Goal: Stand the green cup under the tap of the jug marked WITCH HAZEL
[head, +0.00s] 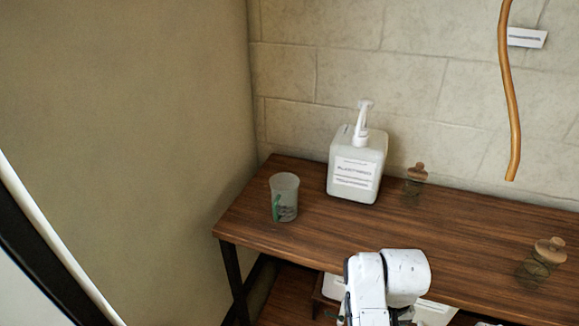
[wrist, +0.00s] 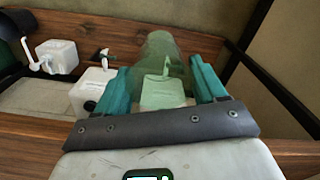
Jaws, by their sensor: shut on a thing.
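In the wrist view, my gripper (wrist: 163,68) is shut on a see-through green cup (wrist: 170,44), with a teal finger on each side of it. A white jug with a tap or pump top (wrist: 165,93) shows through the cup, beyond it. Two more white jugs stand to the left, one nearer (wrist: 92,88) and one farther (wrist: 62,56) on the lower shelf. No label reads clearly, so I cannot tell which is WITCH HAZEL. In the head view my gripper is hidden below the arm, and the held cup does not show.
In the head view, a white pump bottle (head: 357,175), a frosted cup with a green mark (head: 287,190) and two corked jars (head: 414,188) (head: 540,262) stand on the wooden tabletop (head: 330,228). White containers show underneath. A wall closes the left side.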

